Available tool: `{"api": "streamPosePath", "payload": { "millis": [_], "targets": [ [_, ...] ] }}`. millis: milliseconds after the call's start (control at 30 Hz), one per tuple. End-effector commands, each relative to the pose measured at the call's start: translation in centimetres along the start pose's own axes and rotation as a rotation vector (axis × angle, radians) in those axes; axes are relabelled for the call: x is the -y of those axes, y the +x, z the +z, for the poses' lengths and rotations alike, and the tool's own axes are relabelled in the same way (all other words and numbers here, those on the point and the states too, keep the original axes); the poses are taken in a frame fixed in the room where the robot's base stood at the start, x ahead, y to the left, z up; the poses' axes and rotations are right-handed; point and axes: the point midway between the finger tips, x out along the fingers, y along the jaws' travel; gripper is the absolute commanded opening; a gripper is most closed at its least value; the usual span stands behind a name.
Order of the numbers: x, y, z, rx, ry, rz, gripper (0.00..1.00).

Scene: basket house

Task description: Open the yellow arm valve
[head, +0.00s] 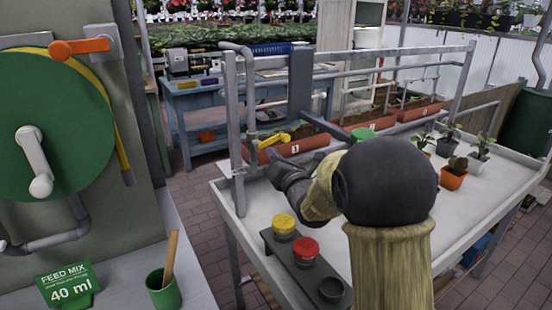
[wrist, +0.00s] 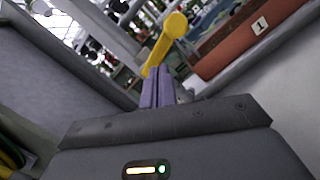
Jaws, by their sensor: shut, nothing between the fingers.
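The yellow arm valve (head: 275,141) sits on the grey pipe frame at the near left end of the white table, its handle slanting up to the right. In the wrist view the yellow handle (wrist: 164,42) rises just beyond my fingertips, with its round end at the upper right. My gripper (wrist: 158,80) has its two purple fingers together with nothing between them, close to the handle's lower end; I cannot tell whether they touch it. In the head view my gripper (head: 271,155) is just below the valve, and my arm hides part of the table.
Planter boxes (head: 296,147) stand behind the valve. A block with yellow (head: 284,223) and red (head: 306,247) knobs is at the table's near edge. Small potted plants (head: 453,175) stand at the right. A green hose reel (head: 50,130) with an orange lever (head: 80,48) is at the left.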

Motion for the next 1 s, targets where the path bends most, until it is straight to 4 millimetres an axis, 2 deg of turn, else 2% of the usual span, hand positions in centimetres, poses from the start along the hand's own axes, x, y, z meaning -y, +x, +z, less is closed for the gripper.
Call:
{"api": "streamPosePath", "payload": {
  "millis": [33, 133, 600, 767, 1000],
  "targets": [
    [0.4, -0.2, -0.8, 0.002, -0.001, -0.001, 0.0],
    [0.2, -0.7, -1.1, 0.003, -0.002, -0.004, 0.0],
    [-0.8, -8.9, -1.3, -0.006, 0.0, 0.006, 0.0],
    [-0.9, -10.0, -1.2, -0.006, 0.0, 0.007, 0.0],
    [-0.8, -10.1, -1.2, -0.005, 0.0, 0.005, 0.0]
  ]
}}
